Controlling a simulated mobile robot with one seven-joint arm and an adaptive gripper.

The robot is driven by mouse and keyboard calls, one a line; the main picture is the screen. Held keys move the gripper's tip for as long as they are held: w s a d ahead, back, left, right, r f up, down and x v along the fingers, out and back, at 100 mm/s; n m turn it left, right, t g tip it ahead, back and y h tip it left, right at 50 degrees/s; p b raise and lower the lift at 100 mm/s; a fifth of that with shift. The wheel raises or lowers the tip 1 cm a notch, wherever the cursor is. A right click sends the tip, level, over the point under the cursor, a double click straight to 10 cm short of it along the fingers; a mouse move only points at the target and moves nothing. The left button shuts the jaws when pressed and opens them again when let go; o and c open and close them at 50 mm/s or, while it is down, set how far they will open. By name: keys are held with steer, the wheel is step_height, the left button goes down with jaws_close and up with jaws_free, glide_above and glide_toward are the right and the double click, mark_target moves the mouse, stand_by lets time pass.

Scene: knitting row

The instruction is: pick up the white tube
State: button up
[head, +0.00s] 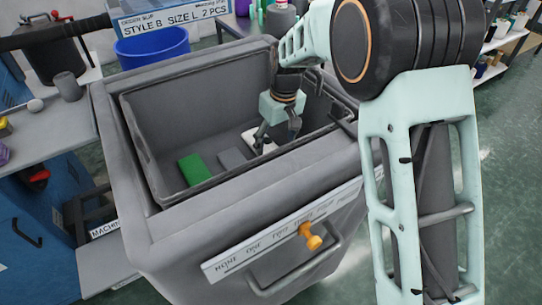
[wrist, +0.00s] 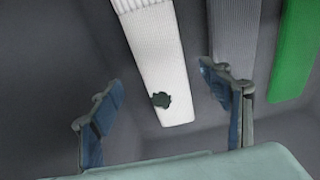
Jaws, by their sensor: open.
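The white tube (wrist: 152,60) is a flat, ribbed knitted piece with a dark, ragged spot near its close end. It lies in the grey bin (head: 215,205), and part of it shows in the head view (head: 253,138) beside my gripper. My gripper (head: 279,137) is inside the bin, over the white tube's side. In the wrist view its two blue fingers (wrist: 160,105) are spread apart, with the tube's close end showing between them. They hold nothing. The gap in height between fingers and tube cannot be judged.
A grey tube (wrist: 232,45) and a green tube (wrist: 298,50) lie right of the white one in the wrist view. The bin walls surround all three. A blue bucket (head: 152,46) and a labelled box stand behind the bin.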

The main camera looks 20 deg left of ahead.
mark_target(272, 150)
steer(key=f, duration=0.1)
steer(key=a+f, duration=0.1)
steer(key=f, duration=0.1)
steer(key=w+f+b, duration=0.1)
steer(key=shift+a+f, duration=0.2)
steer(key=shift+f, duration=0.2)
steer(key=c, duration=1)
